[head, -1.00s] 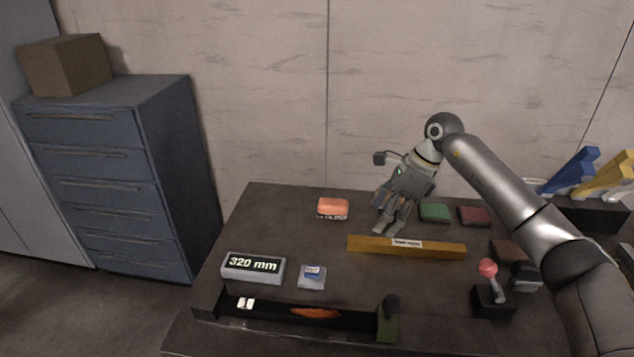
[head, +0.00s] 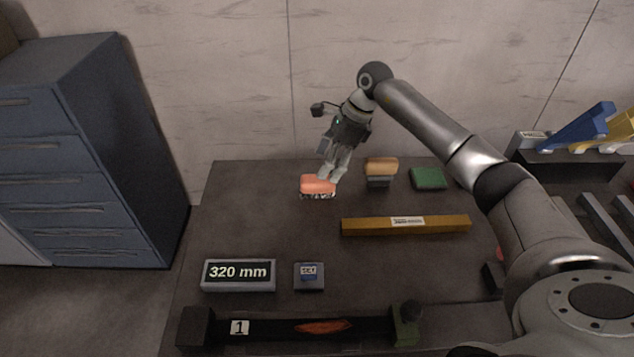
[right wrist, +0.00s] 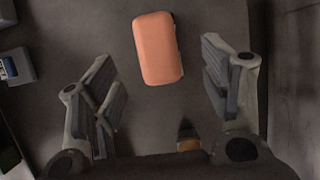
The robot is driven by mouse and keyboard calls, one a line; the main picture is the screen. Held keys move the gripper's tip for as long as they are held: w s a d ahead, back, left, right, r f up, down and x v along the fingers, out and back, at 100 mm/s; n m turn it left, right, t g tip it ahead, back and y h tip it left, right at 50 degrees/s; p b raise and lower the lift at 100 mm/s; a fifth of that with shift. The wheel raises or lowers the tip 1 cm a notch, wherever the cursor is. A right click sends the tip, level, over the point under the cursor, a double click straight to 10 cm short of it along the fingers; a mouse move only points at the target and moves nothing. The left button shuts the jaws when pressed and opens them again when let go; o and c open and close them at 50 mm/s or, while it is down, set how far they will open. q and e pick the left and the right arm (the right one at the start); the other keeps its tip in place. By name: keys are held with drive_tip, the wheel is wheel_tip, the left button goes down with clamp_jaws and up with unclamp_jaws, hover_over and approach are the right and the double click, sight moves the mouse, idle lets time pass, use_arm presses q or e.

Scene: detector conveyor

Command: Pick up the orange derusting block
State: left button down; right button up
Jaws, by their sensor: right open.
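The orange derusting block (head: 317,185) lies on the dark table toward its back edge, left of the other blocks. In the right wrist view the block (right wrist: 158,48) lies ahead of and between the spread fingers, nearer the right one, with no finger touching it. My right gripper (head: 331,176) is above and just right of the block in the head view, pointing down. In the right wrist view the right gripper (right wrist: 165,88) is open and empty. My left gripper is in neither view.
A tan-orange block (head: 381,168) and a green block (head: 428,178) lie to the right. A long yellow bar (head: 405,225) lies in front. A display (head: 239,274) reads 320 mm, with a small grey box (head: 309,276) beside it. A wall stands behind the table.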

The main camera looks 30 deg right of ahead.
sight(318, 185)
drive_tip(key=x, duration=0.2)
drive_tip(key=p+x, duration=0.1)
drive_tip(key=x, duration=0.2)
drive_tip(key=shift+s+a+p, duration=0.15)
drive_tip(key=shift+a+p, duration=0.1)
drive_tip(key=shift+p, duration=0.05)
drive_tip(key=shift+f, duration=0.15)
drive_tip(key=c, duration=1.2)
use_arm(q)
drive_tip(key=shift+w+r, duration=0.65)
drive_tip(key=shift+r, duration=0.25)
